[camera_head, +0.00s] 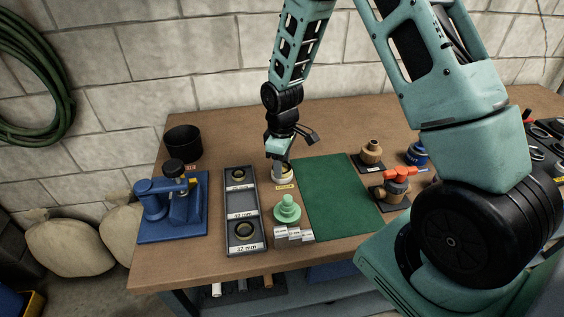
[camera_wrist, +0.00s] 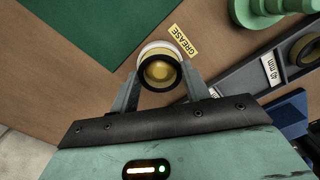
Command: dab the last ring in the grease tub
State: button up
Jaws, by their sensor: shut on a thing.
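My gripper (camera_head: 279,160) is shut on a black ring (camera_wrist: 160,72), which sits between its fingertips in the wrist view. The grease tub (camera_head: 286,177) is a small pale round tub near the green mat. Its white rim (camera_wrist: 158,46) shows just past the ring, and yellow-brown grease shows through the ring's opening. The ring is over the tub; I cannot tell whether it touches the grease. A three-compartment grey tray (camera_head: 255,206) stands left of the tub. Rings lie in its far and near compartments; its middle compartment looks empty.
A green stepped stand (camera_head: 287,212) is close in front of the tub. A blue press (camera_head: 155,206) and black pot (camera_head: 183,143) are at left. The green mat (camera_head: 335,195) is clear. Brass fittings (camera_head: 371,152) and a red-handled valve (camera_head: 398,186) stand right of it.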

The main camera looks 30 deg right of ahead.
notch_tip(320, 180, up, 7)
jog(key=p, duration=0.6)
dwell(0.5)
dwell(0.7)
